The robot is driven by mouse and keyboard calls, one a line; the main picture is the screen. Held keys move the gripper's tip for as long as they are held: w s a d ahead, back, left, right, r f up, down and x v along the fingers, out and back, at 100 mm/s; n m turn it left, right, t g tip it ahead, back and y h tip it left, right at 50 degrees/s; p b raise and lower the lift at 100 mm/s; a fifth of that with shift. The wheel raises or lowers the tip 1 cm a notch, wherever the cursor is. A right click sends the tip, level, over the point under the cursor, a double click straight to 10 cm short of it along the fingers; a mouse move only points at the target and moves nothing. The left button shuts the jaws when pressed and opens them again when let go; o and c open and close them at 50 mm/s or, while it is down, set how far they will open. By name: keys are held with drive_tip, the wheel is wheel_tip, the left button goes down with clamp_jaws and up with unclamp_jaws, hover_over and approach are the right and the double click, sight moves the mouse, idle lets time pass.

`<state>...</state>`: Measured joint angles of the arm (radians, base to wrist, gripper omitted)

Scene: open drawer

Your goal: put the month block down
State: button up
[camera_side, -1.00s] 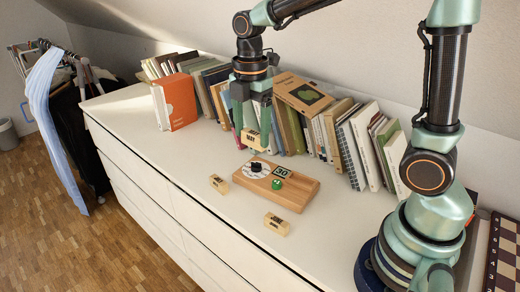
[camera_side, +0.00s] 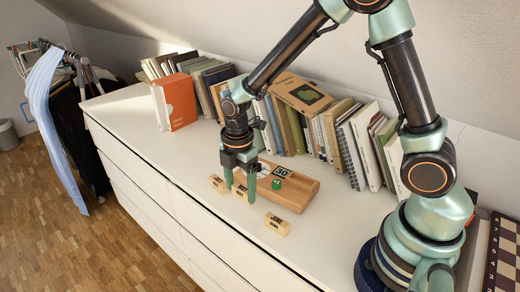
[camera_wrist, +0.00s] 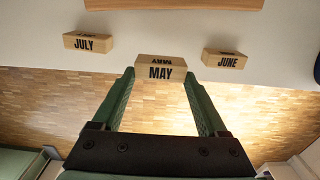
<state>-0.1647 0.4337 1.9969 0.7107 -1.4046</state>
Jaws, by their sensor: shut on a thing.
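My gripper (camera_side: 240,195) is shut on the MAY block (camera_side: 240,192), a small light-wood block with dark lettering. My gripper hides part of the board's left end.
A green piece (camera_side: 277,184) and a 30 tile (camera_side: 282,172) are on the board. Books (camera_side: 300,125) stand along the wall behind. The dresser's front edge (camera_side: 190,215) is close in front of the blocks. The white top (camera_side: 130,115) is clear to the left.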

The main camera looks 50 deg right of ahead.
sight(241, 200)
drive_tip(key=shift+f, duration=2.1)
drive_tip(key=shift+f, duration=0.1)
drive_tip(key=o, duration=1.2)
drive_tip(key=shift+o, duration=0.2)
wheel_tip(241, 200, up, 12)
drive_tip(key=shift+r, duration=0.2)
drive_tip(key=s+d+r+m+t, duration=0.5)
drive_tip(key=s+r+m, duration=0.4)
drive_tip(key=m, duration=0.9)
drive_tip(key=shift+s+d+r+t, duration=0.3)
drive_tip(key=shift+d+r, duration=0.35)
drive_tip(key=shift+r, duration=0.3)
